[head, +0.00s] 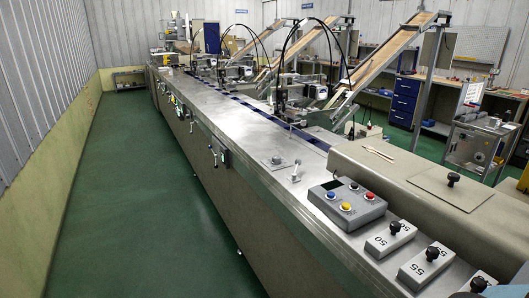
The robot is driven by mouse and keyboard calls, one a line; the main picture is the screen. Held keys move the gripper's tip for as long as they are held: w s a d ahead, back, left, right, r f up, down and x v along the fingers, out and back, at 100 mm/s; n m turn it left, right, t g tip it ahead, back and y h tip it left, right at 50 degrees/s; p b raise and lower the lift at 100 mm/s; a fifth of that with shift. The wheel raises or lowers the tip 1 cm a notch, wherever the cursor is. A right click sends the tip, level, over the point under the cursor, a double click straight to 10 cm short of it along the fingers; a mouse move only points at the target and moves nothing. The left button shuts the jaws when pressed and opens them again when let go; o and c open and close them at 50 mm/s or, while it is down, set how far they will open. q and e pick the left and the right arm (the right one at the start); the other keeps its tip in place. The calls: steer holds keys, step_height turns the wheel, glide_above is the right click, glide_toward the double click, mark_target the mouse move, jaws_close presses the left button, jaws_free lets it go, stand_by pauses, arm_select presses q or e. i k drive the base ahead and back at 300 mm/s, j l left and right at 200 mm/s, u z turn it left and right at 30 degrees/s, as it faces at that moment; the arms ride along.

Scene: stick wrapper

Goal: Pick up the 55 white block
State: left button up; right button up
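The white block marked 55 (418,269) sits on the near right end of the long metal machine top. It is a flat pale block with a black knob (432,253) standing up from it. It looks upright and nothing covers it.
A similar block marked 50 (384,241) lies just behind and left of it. Another knobbed block (478,286) is cut off at the bottom edge. A grey control box (346,204) with coloured buttons stands farther left. A raised beige cover (420,187) runs along the right.

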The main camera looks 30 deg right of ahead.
mark_target(419, 270)
steer(key=i+l+u, duration=0.15)
steer(key=i, duration=1.3)
steer(key=i+j+z, duration=0.2)
steer(key=i, duration=0.2)
steer(key=l+z, duration=0.1)
steer(key=z, duration=3)
